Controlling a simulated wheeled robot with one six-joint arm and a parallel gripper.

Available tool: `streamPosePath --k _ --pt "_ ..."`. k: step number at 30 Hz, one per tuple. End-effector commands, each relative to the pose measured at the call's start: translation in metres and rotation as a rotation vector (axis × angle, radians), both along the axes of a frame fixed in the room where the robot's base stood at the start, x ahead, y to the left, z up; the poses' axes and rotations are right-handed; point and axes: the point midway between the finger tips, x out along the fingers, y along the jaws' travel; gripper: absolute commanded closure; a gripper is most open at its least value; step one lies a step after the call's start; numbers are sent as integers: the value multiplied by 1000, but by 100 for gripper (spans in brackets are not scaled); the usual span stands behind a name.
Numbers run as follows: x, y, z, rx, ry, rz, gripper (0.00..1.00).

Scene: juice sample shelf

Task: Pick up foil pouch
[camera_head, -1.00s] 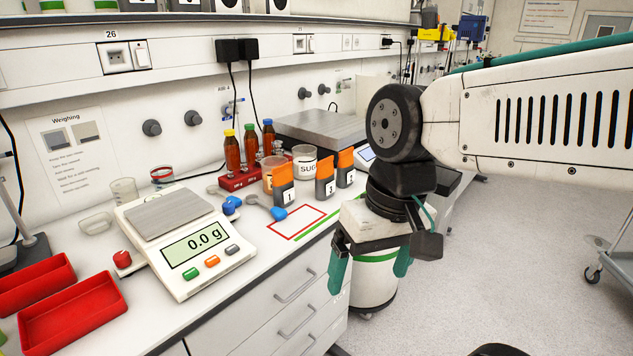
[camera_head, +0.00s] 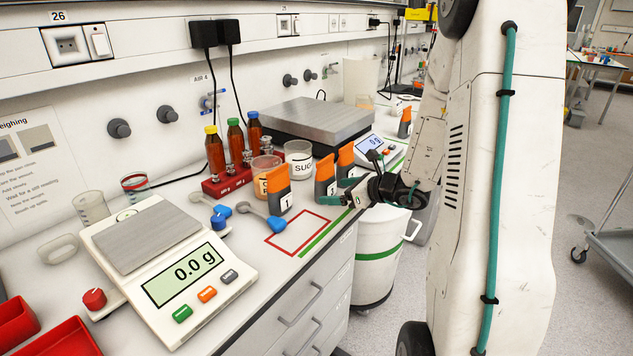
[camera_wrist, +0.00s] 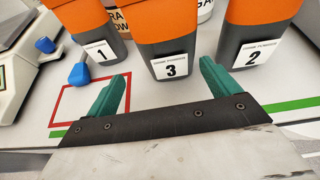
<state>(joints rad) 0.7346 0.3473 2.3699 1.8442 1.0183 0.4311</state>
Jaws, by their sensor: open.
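Three foil pouches with orange tops, grey lower parts and number labels stand on the bench. Pouch 1 (camera_head: 278,189) is at the left, pouch 3 (camera_head: 325,176) in the middle and pouch 2 (camera_head: 346,157) at the right in the head view. My gripper (camera_head: 338,193) is open and empty at the bench's front edge, its teal fingers pointing at the pouches. In the wrist view, pouch 3 (camera_wrist: 170,55) stands ahead of the gap between the fingers, apart from them. Pouch 2 (camera_wrist: 252,50) is beyond the right finger, and pouch 1 (camera_wrist: 98,45) is to the left.
A scale (camera_head: 190,262) reading 0.0 g stands left. Blue-ended scoops (camera_head: 276,223) lie near pouch 1. Brown bottles (camera_head: 214,152) and jars (camera_head: 299,163) stand behind. A white bin (camera_head: 374,262) stands below the bench edge.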

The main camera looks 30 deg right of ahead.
Motion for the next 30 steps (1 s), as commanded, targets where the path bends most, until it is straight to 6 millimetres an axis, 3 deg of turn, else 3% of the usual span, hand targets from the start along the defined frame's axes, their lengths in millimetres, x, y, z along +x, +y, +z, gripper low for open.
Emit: streamPosePath --k 11,19,27,28,30 --pt "31 7 -15 13 5 -17 12" --pt "66 14 -29 12 4 -13 12" --pt "73 16 -31 12 3 -16 12" --pt "73 16 -31 12 3 -16 15" --pt "73 16 -31 12 3 -16 34"
